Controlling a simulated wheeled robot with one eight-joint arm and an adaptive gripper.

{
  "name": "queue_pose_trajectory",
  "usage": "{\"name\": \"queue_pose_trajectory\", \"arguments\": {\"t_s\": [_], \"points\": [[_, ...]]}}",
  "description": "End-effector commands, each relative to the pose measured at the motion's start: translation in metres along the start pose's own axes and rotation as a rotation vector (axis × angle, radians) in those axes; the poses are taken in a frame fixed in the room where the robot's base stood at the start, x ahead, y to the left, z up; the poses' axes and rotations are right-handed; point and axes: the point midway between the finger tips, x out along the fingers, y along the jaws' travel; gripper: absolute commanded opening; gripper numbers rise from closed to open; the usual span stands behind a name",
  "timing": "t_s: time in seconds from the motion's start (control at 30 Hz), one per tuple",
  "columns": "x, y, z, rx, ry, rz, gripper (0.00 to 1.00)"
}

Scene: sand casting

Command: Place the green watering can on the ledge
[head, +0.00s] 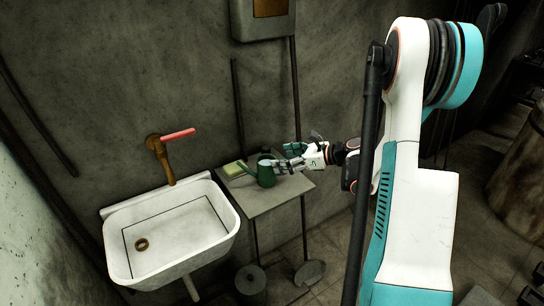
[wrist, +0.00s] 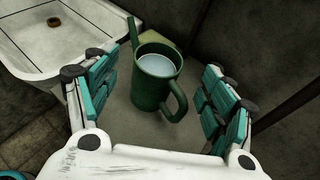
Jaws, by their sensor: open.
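The green watering can (head: 266,173) stands upright on a small grey ledge (head: 262,198) beside the sink, against the wall. In the wrist view the can (wrist: 151,92) has its spout toward the upper left and its handle toward the lower right, with pale liquid or a light interior inside. My gripper (head: 287,162) reaches in from the right at the can. In the wrist view my gripper (wrist: 158,95) is open, with teal pads on either side of the can and visible gaps to it. The ledge surface (wrist: 125,118) shows beneath the can.
A white sink (head: 170,232) is left of the ledge, under a tap with a red handle (head: 178,134). A yellow-green sponge-like block (head: 234,168) lies on the ledge behind the can. Vertical pipes (head: 238,105) run along the wall. Round objects (head: 250,279) stand on the floor below.

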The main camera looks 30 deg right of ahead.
Motion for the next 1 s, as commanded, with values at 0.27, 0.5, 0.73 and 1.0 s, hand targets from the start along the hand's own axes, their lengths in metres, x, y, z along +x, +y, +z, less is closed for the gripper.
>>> {"name": "queue_pose_trajectory", "arguments": {"t_s": [0.27,0.5,0.73,1.0], "points": [[-0.035,0.000,0.001,0.000,-0.001,-0.001,0.76],[-0.039,0.000,0.000,0.000,-0.001,0.000,0.76],[-0.038,0.000,0.000,0.000,0.000,0.000,0.76],[-0.035,0.001,0.013,0.011,-0.021,-0.009,0.76]]}}
